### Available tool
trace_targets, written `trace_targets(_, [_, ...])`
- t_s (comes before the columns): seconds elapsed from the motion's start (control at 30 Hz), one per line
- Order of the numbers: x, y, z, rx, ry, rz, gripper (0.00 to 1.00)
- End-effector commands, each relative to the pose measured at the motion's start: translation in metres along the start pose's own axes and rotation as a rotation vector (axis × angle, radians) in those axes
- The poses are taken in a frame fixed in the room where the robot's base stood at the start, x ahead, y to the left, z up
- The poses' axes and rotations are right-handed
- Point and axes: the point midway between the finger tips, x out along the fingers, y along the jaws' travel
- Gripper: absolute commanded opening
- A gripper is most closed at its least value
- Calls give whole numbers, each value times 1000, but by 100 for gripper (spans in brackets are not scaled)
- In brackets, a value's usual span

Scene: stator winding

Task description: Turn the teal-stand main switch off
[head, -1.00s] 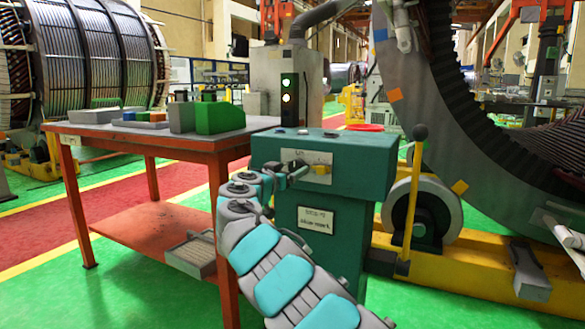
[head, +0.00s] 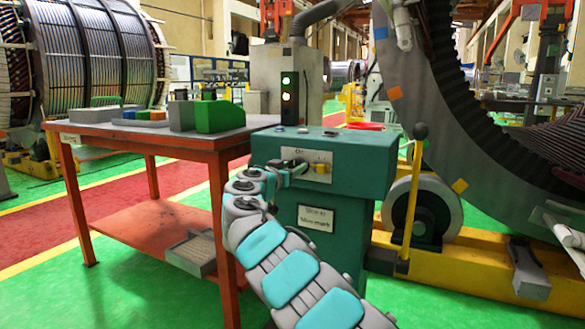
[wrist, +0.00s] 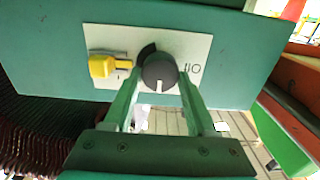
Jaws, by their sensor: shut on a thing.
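The teal stand (head: 352,168) has a pale switch plate (head: 296,154) on its face, with a yellow part (head: 320,168) at its right. In the wrist view the plate (wrist: 115,38) appears turned over, with the yellow part (wrist: 102,66) left of a round black knob (wrist: 158,70). A white mark on the knob points down in that view, toward my gripper. My gripper (wrist: 160,77) is shut on the knob, one finger on each side. In the head view my gripper (head: 292,170) is at the plate's left part and hides most of the knob.
An orange table (head: 200,141) with several blocks stands left of the stand. A lamp box (head: 287,90) behind it shows green and pale lights. A lever (head: 415,185) and a yellow frame (head: 470,262) are at the right.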

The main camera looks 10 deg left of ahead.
Motion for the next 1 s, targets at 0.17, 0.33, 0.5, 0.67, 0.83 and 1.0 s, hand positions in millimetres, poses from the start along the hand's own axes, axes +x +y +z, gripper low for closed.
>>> trace_targets(0.17, [0, 0, 0, 0, 0, 0, 24])
trace_targets(0.33, [0, 0, 0, 0, 0, 0, 5])
trace_targets(0.5, [0, 0, 0, -4, 0, 0, 2])
trace_targets(0.67, [0, 0, 0, -35, 0, 0, 2])
trace_targets(0.83, [0, 0, 0, -117, 0, 0, 2])
trace_targets(1.0, [0, -1, -1, -251, 0, 1, 2])
